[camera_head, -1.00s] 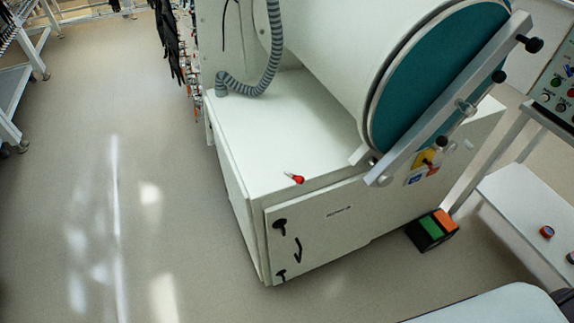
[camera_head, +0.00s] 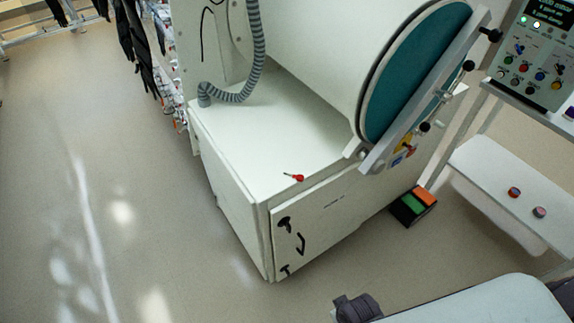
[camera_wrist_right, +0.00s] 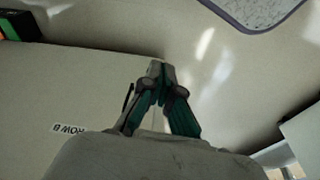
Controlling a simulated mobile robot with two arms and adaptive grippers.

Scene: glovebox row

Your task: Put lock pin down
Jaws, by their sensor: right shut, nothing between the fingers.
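The lock pin (camera_head: 298,178), with a red head and a thin pale shank, lies on its side on the white cabinet top (camera_head: 262,130), near the front edge. It lies left of the round teal glovebox door (camera_head: 415,85). My right gripper (camera_wrist_right: 157,68) shows in the right wrist view, shut and empty, its fingers together in front of the pale cabinet front (camera_wrist_right: 85,85). The pin is not visible in that view. My left gripper is not in view.
A black pedal box with green and orange tops (camera_head: 414,205) stands on the floor by the cabinet. A control panel (camera_head: 533,55) and white shelf (camera_head: 500,165) with two knobs are at right. Black gloves (camera_head: 140,50) hang at upper left. The left floor is clear.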

